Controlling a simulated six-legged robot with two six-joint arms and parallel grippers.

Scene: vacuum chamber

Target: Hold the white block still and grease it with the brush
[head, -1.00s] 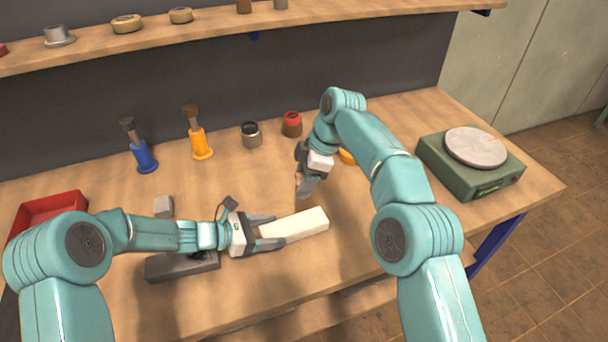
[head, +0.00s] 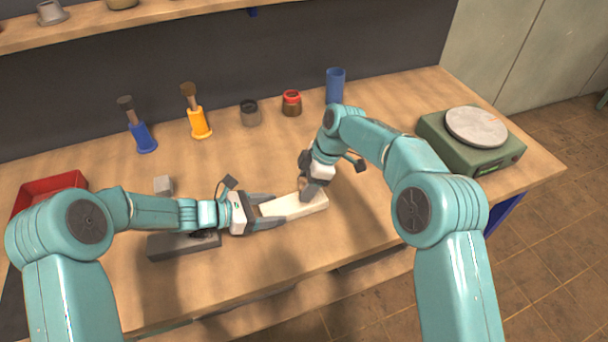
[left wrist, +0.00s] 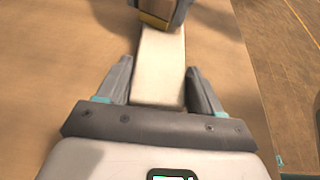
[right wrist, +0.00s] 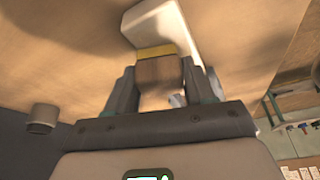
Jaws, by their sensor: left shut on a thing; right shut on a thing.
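The white block (head: 307,207) is a long bar near the front middle of the table. My left gripper (head: 275,208) is shut on its left end, with one finger along each side. The left wrist view shows the block (left wrist: 160,60) between the fingers. My right gripper (head: 312,188) is shut on the brush, above the block's right end. The brush (right wrist: 158,74) shows in the right wrist view as a brown piece with a yellow band, its far end at the block (right wrist: 160,22). Whether the brush touches the block is unclear. My right gripper hides most of the brush in the head view.
A blue brush (head: 140,130) and an orange brush (head: 197,115) stand at the back, beside a dark jar (head: 250,115), a red-topped jar (head: 291,104) and a blue cup (head: 335,83). A red tray (head: 48,192), grey cube (head: 163,185) and dark grey block (head: 182,246) lie left; a green scale (head: 460,150) stands right.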

